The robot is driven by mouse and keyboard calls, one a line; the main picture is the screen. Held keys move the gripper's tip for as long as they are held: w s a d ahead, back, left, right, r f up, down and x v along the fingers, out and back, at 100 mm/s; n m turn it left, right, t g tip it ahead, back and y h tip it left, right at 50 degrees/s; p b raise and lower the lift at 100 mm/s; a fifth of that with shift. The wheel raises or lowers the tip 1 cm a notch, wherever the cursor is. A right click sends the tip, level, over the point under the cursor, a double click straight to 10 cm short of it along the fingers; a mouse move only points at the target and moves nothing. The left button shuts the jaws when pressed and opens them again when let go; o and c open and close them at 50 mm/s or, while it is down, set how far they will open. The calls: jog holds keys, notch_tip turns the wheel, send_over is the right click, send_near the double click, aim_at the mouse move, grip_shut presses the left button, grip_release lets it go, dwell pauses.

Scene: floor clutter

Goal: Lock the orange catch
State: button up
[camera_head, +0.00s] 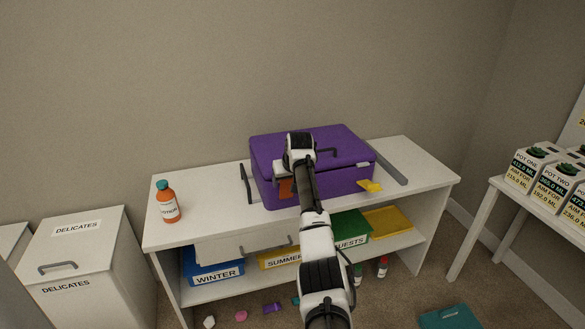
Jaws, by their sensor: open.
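A closed purple case (345,145) with a black handle lies on the white bench top. The orange catch (286,188) is on its front left, partly hidden behind my arm. A yellow catch (370,186) sticks out at its front right. My gripper (287,174) is at the front of the case, over or just beside the orange catch. Its fingers are mostly hidden by my own wrist, so I cannot tell if they touch the catch.
An orange bottle (167,203) with a teal cap stands on the bench (220,205) at left. Labelled bins (213,272) fill the shelf below. Small items lie on the floor. A side table with plant pots (528,168) stands at right.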

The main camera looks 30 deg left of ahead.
jog(key=b+v, duration=0.2)
jog(key=v, duration=0.8)
jog(key=shift+r, duration=0.15)
